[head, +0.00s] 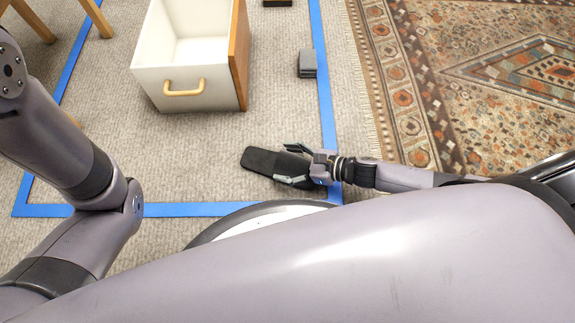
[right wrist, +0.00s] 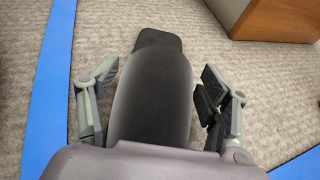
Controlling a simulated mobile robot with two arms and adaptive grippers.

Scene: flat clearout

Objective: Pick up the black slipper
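The black slipper (head: 262,160) lies on the grey carpet, just inside a corner of the blue tape outline. My right gripper (head: 291,165) is low at the slipper's right part, with its fingers on either side. In the right wrist view the slipper (right wrist: 152,90) lies lengthwise between the two open fingers of the gripper (right wrist: 155,95). The slipper's near end is hidden by the gripper body. My left arm is at the left of the head view; its gripper is out of sight.
A white open box (head: 180,82) with a wooden side and a tan handle stands beyond the slipper. A small dark grey block (head: 307,63) lies by the blue tape (head: 326,95). A patterned rug (head: 480,80) covers the right. Wooden legs (head: 98,18) show top left.

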